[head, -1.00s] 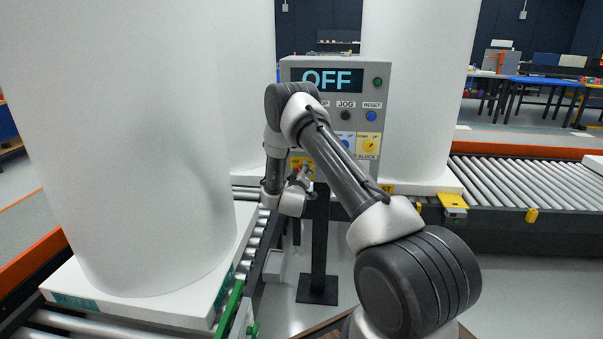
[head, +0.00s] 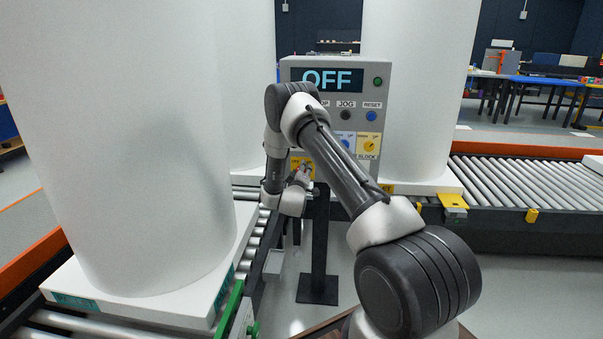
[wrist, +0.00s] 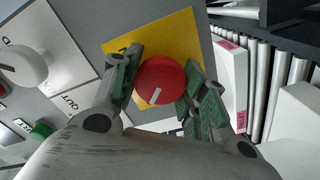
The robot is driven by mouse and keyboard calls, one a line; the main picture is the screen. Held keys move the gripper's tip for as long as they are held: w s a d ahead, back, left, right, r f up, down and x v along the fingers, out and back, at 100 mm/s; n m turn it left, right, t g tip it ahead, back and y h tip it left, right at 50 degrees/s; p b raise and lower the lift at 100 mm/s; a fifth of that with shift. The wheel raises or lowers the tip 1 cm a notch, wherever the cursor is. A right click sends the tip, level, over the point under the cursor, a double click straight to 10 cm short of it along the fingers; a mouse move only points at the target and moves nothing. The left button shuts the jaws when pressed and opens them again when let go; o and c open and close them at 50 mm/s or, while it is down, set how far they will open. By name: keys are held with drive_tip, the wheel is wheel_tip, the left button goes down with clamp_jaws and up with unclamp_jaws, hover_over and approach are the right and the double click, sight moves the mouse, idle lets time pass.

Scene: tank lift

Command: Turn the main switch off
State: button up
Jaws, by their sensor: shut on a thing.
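The main switch is a red round knob (wrist: 160,80) with a white mark, on a yellow plate (wrist: 178,32). In the wrist view the mark points down and slightly left. My gripper (wrist: 163,92) has one green-padded finger on each side of the knob and is shut on it. In the head view my gripper (head: 301,174) is at the lower left of the grey control panel (head: 384,96), over the yellow plate. My arm and gripper hide most of the knob there. The panel's display (head: 327,80) reads OFF.
Other panel controls are a black JOG button (head: 345,116), a blue RESET button (head: 371,116) and a yellow dial (head: 370,145). Large white tanks stand left (head: 130,130) and behind right (head: 425,90). A roller conveyor (head: 530,180) runs to the right.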

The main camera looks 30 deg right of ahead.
drive_tip(key=o, duration=1)
drive_tip(key=shift+o, duration=0.2)
drive_tip(key=v, duration=1.2)
